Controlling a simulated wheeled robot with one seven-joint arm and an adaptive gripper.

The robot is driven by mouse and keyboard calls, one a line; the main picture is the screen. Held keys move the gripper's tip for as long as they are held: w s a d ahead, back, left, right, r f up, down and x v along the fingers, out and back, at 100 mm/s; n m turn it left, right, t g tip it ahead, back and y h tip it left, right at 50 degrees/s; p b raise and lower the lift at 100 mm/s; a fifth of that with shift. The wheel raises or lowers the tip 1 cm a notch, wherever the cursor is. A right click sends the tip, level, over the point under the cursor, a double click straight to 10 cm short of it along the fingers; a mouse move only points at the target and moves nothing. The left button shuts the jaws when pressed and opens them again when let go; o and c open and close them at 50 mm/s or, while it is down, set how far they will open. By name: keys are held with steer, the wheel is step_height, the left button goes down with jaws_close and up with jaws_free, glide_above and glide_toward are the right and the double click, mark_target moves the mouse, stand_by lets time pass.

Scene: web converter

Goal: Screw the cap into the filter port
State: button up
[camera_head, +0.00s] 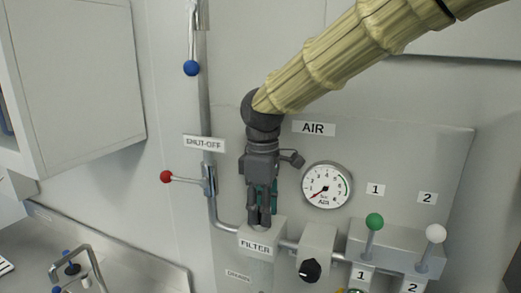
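My gripper (264,218) points straight down at the grey filter block (259,238), which carries the label FILTER. Its fingertips are at the top of the block, and the two dark fingers are close together. A teal-green part (275,194) shows beside and partly behind the fingers; I cannot tell whether it is the cap or whether it is gripped. The port opening on top of the block is hidden by the fingers.
An air gauge (327,185) is just right of my gripper. A red-knobbed shut-off lever (181,178) is to the left. A black knob (310,270), green-topped lever (374,222) and white-topped lever (434,235) stand to the lower right. A metal bench (125,252) is lower left.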

steer(key=o, duration=0.3)
steer(key=shift+o, duration=0.6)
steer(key=shift+d, duration=0.1)
steer(key=shift+r, duration=0.45)
step_height(320, 180, up, 11)
